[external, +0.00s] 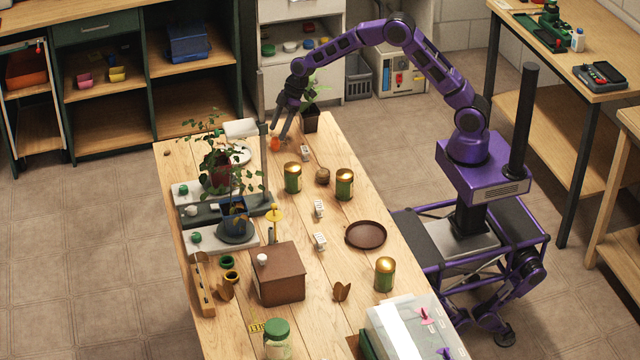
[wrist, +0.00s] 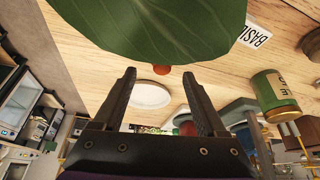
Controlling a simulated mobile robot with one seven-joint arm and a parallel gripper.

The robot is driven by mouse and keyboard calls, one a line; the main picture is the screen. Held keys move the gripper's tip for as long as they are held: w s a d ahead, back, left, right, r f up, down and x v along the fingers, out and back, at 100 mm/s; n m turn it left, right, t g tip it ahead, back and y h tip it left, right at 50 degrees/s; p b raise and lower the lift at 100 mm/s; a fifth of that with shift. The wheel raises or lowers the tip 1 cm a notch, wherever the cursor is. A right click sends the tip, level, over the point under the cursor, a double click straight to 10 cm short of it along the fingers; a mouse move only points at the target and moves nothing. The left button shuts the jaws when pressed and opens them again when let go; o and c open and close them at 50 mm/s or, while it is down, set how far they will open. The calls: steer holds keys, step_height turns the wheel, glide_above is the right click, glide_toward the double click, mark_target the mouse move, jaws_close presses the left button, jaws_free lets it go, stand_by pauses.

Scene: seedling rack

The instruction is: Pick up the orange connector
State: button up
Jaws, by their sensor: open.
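The orange connector (external: 275,145) is a small orange piece near the far end of the wooden table in the external view. My gripper (external: 281,137) reaches down right by it, with fingers apart. In the wrist view the connector (wrist: 161,70) shows as a small orange shape in the gap between the tips of my open gripper (wrist: 159,76), under the edge of a large green leaf. Nothing is held. I cannot tell how far the tips are from the connector, and the leaf may hide part of it.
A potted seedling (external: 310,119) stands close beside my gripper; a big leaf (wrist: 150,25) fills the top of the wrist view. A white dish (external: 238,155) and a lamp-like stand (external: 263,150) are to the left. Green tins (external: 293,178) and small label cards (external: 305,153) stand nearer.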

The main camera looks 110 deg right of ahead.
mark_target(276, 138)
steer(key=x, duration=0.5)
steer(key=shift+s+a+f, duration=0.1)
steer(key=shift+s+f, duration=0.05)
steer(key=shift+f, duration=0.1)
jaws_close()
